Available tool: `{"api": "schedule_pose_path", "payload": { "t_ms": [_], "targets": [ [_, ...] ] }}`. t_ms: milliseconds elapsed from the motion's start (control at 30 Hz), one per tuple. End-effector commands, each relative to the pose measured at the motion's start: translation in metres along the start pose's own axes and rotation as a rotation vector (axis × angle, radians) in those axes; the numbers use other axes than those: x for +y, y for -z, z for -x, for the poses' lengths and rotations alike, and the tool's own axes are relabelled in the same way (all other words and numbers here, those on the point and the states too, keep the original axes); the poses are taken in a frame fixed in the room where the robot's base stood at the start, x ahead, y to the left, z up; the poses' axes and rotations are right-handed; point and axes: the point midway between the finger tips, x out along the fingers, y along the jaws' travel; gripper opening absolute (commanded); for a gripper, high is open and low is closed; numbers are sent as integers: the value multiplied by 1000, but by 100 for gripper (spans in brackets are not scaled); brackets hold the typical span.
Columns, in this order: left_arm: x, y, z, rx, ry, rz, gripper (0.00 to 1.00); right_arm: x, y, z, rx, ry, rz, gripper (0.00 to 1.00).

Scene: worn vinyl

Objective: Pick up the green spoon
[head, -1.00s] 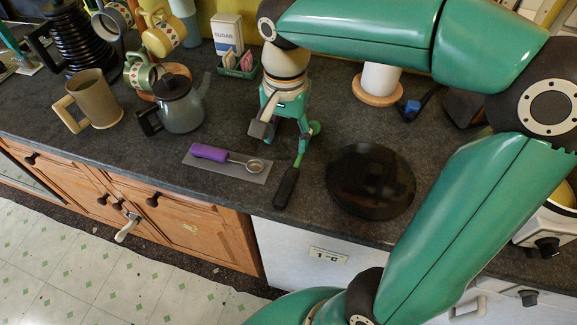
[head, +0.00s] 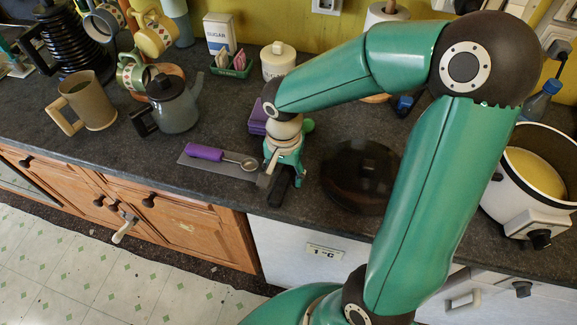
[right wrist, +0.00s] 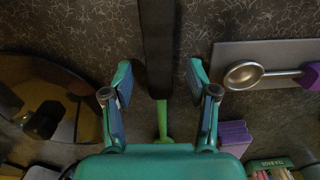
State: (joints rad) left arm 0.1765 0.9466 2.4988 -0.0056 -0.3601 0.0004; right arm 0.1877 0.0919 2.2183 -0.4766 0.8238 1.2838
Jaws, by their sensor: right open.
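The green spoon lies on the dark worktop; its green bowl (head: 308,126) shows just behind my right gripper. In the right wrist view its black handle (right wrist: 158,45) and green neck (right wrist: 162,120) run between the fingers. My right gripper (head: 277,180) is open and points down over the spoon, with one finger on each side in the right wrist view (right wrist: 160,82). I see no contact with the handle. The gripper hides the spoon's middle in the head view. My left gripper is not in view.
A purple-handled scoop (head: 205,152) lies on a grey sheet (head: 190,162) just left of the gripper. A round dark lid (head: 358,178) is close on the right. Purple blocks (head: 257,118) and a white jar (head: 278,62) stand behind. A grey pot (head: 178,105) is farther left.

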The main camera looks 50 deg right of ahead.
Motion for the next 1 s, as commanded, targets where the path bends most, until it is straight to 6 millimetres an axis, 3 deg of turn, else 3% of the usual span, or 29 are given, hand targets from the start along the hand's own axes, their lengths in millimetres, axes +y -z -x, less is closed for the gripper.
{"api": "schedule_pose_path", "payload": {
  "t_ms": [267,600,1000],
  "targets": [
    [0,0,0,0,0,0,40,0,0,-4,0,2,-1,58],
    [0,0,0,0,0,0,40,0,0,-3,0,2,-1,2],
    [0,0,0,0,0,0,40,0,0,0,1,2,-1,0]
  ]
}}
